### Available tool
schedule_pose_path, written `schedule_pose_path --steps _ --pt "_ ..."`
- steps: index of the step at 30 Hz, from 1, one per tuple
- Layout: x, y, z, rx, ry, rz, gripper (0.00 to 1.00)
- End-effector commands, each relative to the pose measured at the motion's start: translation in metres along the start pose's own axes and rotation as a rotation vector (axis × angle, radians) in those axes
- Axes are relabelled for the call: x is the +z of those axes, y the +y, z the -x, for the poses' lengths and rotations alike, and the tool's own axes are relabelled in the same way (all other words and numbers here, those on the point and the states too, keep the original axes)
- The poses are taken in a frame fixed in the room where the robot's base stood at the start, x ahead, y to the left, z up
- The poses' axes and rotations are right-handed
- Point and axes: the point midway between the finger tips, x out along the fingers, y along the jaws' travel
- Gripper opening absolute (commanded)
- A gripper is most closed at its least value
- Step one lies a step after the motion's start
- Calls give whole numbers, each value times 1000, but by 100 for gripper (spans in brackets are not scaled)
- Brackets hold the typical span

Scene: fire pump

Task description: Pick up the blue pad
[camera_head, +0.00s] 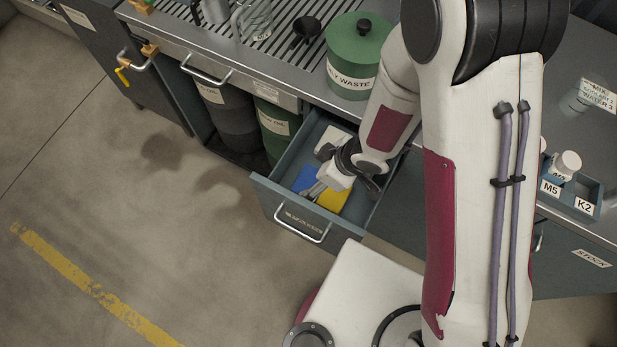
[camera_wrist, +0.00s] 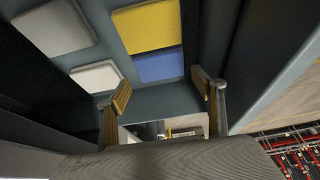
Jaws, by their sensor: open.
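The blue pad (camera_head: 305,178) lies flat in the open drawer, beside a yellow pad (camera_head: 334,200). In the wrist view the blue pad (camera_wrist: 158,66) borders the yellow pad (camera_wrist: 146,26), which shows above it. My gripper (camera_head: 316,190) is inside the drawer opening, over the pads, and covers part of them in the head view. In the wrist view my gripper (camera_wrist: 163,92) is open and empty. Its two fingertips show just below the blue pad in the picture, one to each side. The height above the pad is hard to tell.
The drawer's walls (camera_head: 268,192) stand close around my gripper. A green waste bin (camera_head: 350,80) stands on the counter above. The floor left of the drawer is clear.

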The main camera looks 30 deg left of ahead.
Motion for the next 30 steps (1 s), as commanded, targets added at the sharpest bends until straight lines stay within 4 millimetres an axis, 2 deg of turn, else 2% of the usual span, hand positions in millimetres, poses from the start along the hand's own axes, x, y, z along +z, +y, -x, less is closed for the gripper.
schedule_pose_path --steps 17,30 --pt "0 0 -6 0 -1 -1 68" --pt "2 -1 -39 -1 -1 0 68"
